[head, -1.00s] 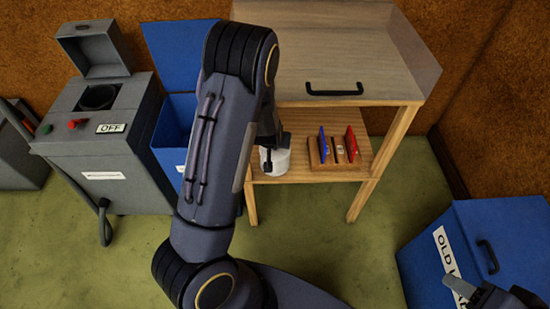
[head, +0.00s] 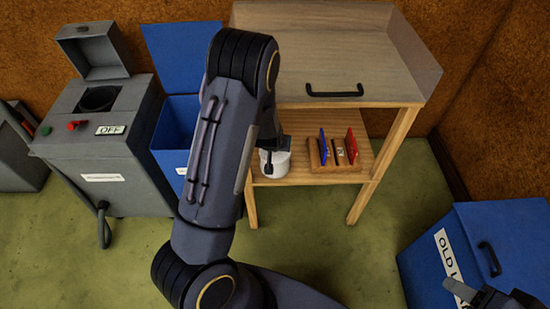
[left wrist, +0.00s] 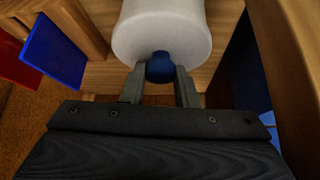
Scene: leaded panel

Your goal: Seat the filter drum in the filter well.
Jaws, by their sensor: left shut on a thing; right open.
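The white filter drum (head: 280,167) stands on the lower shelf of the wooden bench, partly hidden by my left gripper (head: 270,172). In the left wrist view the drum (left wrist: 162,28) has a blue knob (left wrist: 160,68), and my left gripper (left wrist: 160,78) is shut on that knob. The filter well (head: 98,98) is the dark round opening in the top of the grey machine (head: 105,145); its lid (head: 93,50) is raised. My right gripper (head: 488,297) is open at the lower right, partly cut off by the frame edge.
A wooden holder (head: 318,163) with blue and red plates stands right of the drum. The bench top (head: 330,50) overhangs the shelf. A blue open-lidded bin (head: 172,135) stands between machine and bench. A blue labelled box (head: 480,250) is at right. Green floor in front is open.

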